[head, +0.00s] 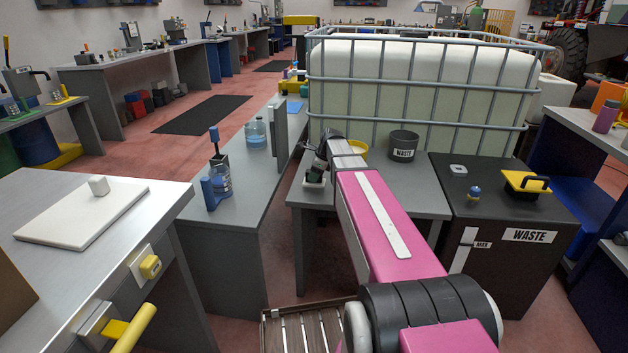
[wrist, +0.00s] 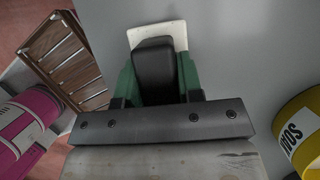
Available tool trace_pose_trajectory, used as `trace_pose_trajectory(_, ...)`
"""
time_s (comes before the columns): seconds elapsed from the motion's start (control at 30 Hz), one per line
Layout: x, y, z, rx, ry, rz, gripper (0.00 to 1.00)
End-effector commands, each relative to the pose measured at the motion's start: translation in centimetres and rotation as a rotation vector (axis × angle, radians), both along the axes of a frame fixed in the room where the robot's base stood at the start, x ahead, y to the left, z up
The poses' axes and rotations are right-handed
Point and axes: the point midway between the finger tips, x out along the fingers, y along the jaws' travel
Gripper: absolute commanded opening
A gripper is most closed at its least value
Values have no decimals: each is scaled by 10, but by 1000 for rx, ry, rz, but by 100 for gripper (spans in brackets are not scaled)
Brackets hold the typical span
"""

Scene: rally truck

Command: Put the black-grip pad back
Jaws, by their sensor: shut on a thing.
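The black-grip pad is a pale pad (wrist: 178,36) with a black block-shaped grip (wrist: 155,62) on top. My gripper (wrist: 157,82) is shut on the black grip, with a green finger on each side of it. In the head view my gripper (head: 319,163) is at the far end of my pink arm, over the left end of a grey table (head: 420,197). I cannot tell whether the pad touches the table. The gripper hides part of the pad.
A yellow lettered container (wrist: 300,130) stands right of the gripper; its yellow rim (head: 356,148) shows behind my arm.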

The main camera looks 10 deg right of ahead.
Motion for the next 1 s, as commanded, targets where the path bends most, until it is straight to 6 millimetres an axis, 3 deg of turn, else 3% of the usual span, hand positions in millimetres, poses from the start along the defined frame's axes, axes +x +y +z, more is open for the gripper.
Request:
trace_pose_trajectory(0.13, 0, 0, -18, 0, 1, 0, 12)
trace_pose_trajectory(0.6, 0, 0, -24, 0, 0, 0, 12)
trace_pose_trajectory(0.63, 0, 0, -24, 0, 0, 0, 37)
trace_pose_trajectory(0.7, 0, 0, -24, 0, 0, 0, 59)
trace_pose_trajectory(1.0, 0, 0, -23, 0, 0, 0, 59)
